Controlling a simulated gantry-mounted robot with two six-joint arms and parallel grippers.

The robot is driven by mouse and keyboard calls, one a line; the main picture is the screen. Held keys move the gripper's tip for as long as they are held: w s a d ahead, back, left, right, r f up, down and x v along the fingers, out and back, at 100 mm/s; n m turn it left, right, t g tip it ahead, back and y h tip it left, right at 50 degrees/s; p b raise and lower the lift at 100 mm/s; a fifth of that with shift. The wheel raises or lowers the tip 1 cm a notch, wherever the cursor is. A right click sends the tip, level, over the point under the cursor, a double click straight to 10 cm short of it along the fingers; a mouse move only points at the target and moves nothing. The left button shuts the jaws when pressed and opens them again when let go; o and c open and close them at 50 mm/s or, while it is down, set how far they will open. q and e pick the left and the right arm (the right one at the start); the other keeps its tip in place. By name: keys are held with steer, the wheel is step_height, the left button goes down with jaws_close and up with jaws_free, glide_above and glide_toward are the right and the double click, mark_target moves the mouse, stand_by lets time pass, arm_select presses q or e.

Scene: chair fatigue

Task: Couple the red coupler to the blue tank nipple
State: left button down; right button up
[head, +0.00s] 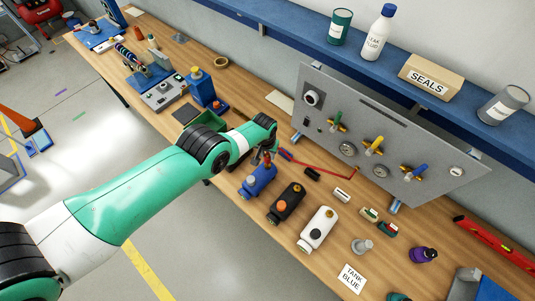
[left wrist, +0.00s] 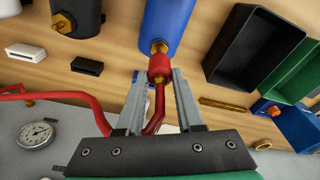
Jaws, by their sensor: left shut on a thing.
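The blue tank (head: 258,181) lies on the bench below my left gripper (head: 264,157). In the left wrist view the blue tank (left wrist: 168,20) is at the top, with its brass nipple (left wrist: 158,46) facing my fingers. My left gripper (left wrist: 159,76) is shut on the red coupler (left wrist: 160,68), which sits between the fingertips. The coupler's front is lined up with the nipple and right at it; I cannot tell whether it is seated. A red hose (left wrist: 154,119) trails from the coupler. It also runs right towards the panel in the head view (head: 325,169). My right gripper is out of view.
A black tank (head: 286,204) and a white tank (head: 317,230) lie to the right of the blue one. A grey panel (head: 405,150) with gauges and valves stands behind. A card (head: 351,279) reads TANK BLUE. Dark and green bins (left wrist: 258,47) show in the wrist view.

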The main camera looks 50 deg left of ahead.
mark_target(268, 155)
arm_select(q)
steer(key=shift+f+b, duration=1.5)
steer(key=shift+b, duration=0.05)
steer(key=shift+c, duration=2.3)
jaws_free()
steer(key=r+p, duration=0.2)
steer(key=p, duration=0.1)
steer(key=r+p, duration=0.3)
steer(key=s+r+p, duration=0.1)
steer(key=r+p, duration=0.1)
steer(key=shift+d+r+p, duration=0.3)
steer(key=shift+r+p, duration=0.05)
steer(key=shift+p, duration=0.05)
steer(key=shift+f, duration=0.1)
steer(key=shift+d, duration=0.1)
